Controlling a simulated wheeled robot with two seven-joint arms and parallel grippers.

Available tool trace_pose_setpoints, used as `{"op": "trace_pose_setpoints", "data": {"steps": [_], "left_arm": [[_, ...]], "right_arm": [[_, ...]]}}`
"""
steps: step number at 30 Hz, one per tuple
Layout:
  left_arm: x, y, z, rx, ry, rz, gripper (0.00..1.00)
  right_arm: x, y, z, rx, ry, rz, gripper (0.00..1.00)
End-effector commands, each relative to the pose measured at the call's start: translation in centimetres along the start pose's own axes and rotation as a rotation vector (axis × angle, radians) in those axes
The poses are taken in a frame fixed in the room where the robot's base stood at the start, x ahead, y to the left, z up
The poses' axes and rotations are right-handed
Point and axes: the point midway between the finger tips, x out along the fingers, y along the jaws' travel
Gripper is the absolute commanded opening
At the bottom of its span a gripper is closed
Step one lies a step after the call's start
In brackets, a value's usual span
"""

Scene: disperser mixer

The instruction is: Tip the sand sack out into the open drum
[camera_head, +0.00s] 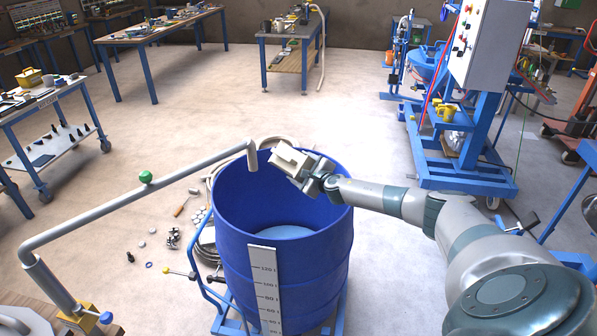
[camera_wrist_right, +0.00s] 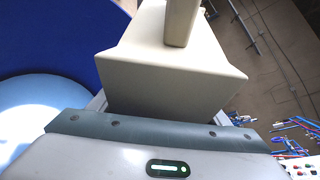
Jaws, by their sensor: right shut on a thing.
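The blue drum (camera_head: 232,255) stands open in the middle of the head view, with a pale blue surface (camera_head: 285,232) low inside it. The cream sand sack (camera_head: 290,160) is above the drum's far rim and looks tilted. My right gripper (camera_head: 312,178) is shut on the sack, reaching in from the right over the rim. In the right wrist view the sack (camera_wrist_right: 170,75) fills the top middle, with the drum's blue wall (camera_wrist_right: 60,35) to its left. The sack's mouth cannot be made out, and no sand shows falling. My left gripper is not in view.
A grey pipe (camera_head: 100,208) with a green knob crosses from the left and ends by the sack at the drum's far rim. A level scale (camera_head: 266,285) is on the drum's front. A blue machine (camera_head: 460,150) stands at the back right. Loose parts lie left of the drum.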

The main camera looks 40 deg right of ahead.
Motion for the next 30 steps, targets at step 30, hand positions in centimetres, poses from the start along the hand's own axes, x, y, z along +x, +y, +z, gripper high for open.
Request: {"op": "trace_pose_setpoints", "data": {"steps": [30], "left_arm": [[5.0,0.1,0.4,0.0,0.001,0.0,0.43]], "right_arm": [[0.8,-0.2,-1.6,-0.276,-0.003,-0.123,0.3]]}}
